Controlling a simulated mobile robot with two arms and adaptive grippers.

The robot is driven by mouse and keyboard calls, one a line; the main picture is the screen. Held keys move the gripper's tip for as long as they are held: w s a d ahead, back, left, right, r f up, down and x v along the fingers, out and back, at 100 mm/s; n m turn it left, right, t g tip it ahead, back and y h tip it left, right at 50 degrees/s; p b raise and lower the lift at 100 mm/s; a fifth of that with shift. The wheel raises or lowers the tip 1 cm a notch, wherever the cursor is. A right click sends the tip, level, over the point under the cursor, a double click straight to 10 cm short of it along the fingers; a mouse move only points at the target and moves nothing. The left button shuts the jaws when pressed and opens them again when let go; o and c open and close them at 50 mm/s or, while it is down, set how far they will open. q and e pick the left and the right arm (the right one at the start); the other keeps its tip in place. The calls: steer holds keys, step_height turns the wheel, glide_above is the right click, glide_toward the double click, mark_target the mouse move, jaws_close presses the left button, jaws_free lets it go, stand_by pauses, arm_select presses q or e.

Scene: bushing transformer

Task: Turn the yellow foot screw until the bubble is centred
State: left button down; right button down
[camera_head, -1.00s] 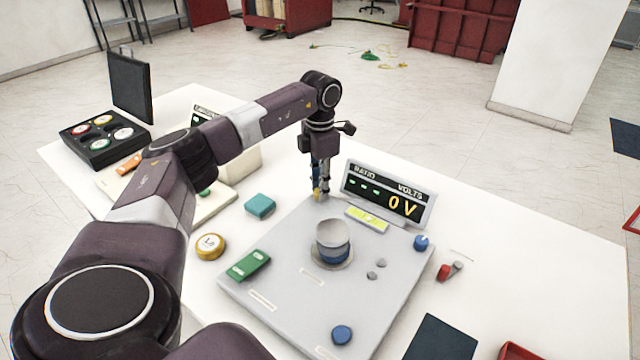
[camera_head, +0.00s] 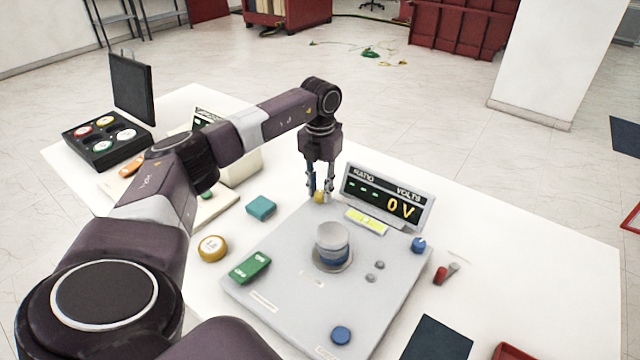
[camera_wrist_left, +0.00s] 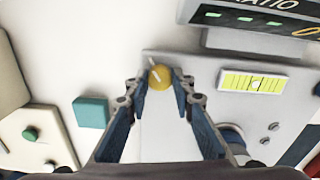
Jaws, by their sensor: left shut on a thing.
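The yellow foot screw (camera_head: 320,197) is at the far corner of the grey base plate (camera_head: 285,268). It also shows in the left wrist view (camera_wrist_left: 160,78), with a pale pointer line on top. My left gripper (camera_head: 321,194) points down and is shut on the screw, one finger on each side. The yellow-green bubble level (camera_head: 366,221) lies in front of the display. In the left wrist view, the bubble (camera_wrist_left: 257,85) looks near the middle of the level; its exact offset is hard to tell. My right gripper is not in view.
The ratio and volts display (camera_head: 388,196) stands close to the right of my left gripper and reads 0 V. Blue knobs (camera_head: 341,335) (camera_head: 418,245) mark other plate corners. A grey cylinder (camera_head: 332,245) stands mid-plate. A teal block (camera_head: 261,207) lies left of the plate.

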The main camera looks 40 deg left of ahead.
mark_target(320, 192)
arm_select(q)
steer(key=shift+r, duration=0.15)
steer(key=c, duration=1.7)
jaws_free()
steer(key=shift+o, duration=0.2)
step_height(320, 192, up, 12)
